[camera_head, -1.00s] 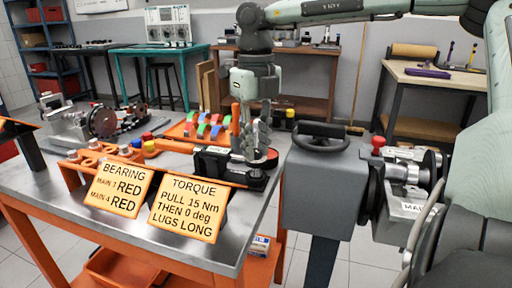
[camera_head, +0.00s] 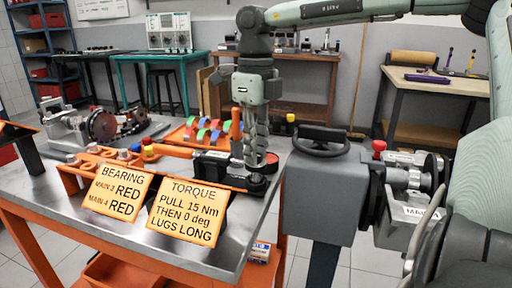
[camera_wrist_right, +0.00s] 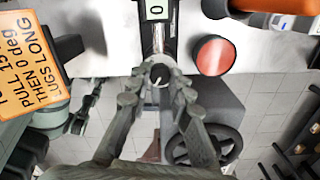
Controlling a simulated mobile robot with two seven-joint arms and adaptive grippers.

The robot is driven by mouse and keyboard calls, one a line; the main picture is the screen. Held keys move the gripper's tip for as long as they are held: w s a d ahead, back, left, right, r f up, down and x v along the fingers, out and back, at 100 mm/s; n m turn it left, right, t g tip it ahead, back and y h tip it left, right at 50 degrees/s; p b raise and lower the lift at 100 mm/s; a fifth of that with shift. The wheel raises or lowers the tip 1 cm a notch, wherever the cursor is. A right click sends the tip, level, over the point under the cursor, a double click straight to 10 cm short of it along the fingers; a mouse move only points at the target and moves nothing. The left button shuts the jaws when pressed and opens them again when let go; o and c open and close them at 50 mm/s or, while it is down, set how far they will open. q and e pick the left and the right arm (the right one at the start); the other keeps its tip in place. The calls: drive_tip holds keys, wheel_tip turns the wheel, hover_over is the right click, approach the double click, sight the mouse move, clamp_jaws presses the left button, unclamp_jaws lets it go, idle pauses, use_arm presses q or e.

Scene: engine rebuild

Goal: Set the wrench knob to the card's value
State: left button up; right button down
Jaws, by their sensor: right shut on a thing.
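The torque wrench (camera_head: 212,165) lies along the right part of the bench, with an orange handle and a black body. In the right wrist view its small display (camera_wrist_right: 156,10) reads 0. The dark round knob (camera_wrist_right: 159,74) with a white mark sits at the near end of the wrench. My right gripper (camera_head: 255,168) points down over that end; its fingertips (camera_wrist_right: 160,80) are closed around the knob. The orange torque card (camera_head: 188,209) reads "PULL 15 Nm THEN 0 deg LUGS LONG". It also shows partly in the right wrist view (camera_wrist_right: 35,60). My left gripper is out of view.
The bearing card (camera_head: 117,192) stands left of the torque card. A red disc (camera_wrist_right: 214,55) is close beside the knob. A grey box with a black handwheel (camera_head: 320,140) stands right of the bench. A tray with coloured pieces (camera_head: 207,130) lies behind the wrench.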

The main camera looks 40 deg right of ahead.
drive_tip(key=c, duration=1.3)
unclamp_jaws()
drive_tip(key=shift+c, duration=0.2)
wheel_tip(320, 180, up, 12)
